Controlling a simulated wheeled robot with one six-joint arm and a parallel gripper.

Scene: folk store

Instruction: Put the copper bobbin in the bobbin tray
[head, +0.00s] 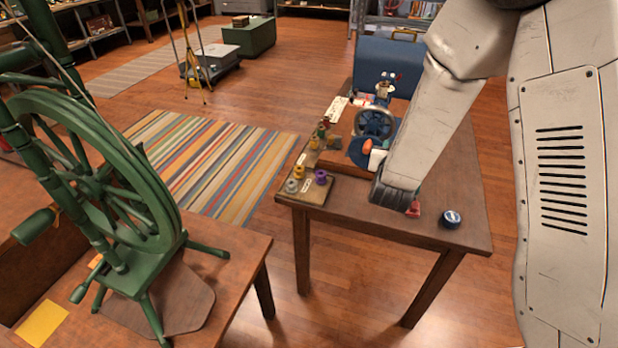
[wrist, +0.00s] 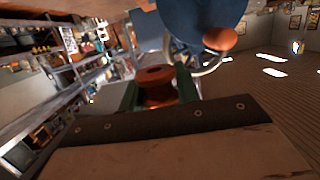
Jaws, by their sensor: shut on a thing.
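My gripper (wrist: 159,97) is shut on the copper bobbin (wrist: 157,75). In the wrist view the orange-brown bobbin sits between its two green fingers. In the head view my forearm comes down over the right-hand table, and the bobbin cannot be clearly made out there. A low wooden board that looks like the bobbin tray (head: 318,197) lies at the table's left front corner, left of my gripper. It carries yellow bobbins (head: 299,172), a grey bobbin (head: 291,186) and a purple bobbin (head: 321,177), with small paper labels.
A blue machine with a handwheel (head: 374,122) stands behind the board on the table (head: 455,185). A green spinning wheel (head: 95,190) stands on the left table. Bare floor separates the tables.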

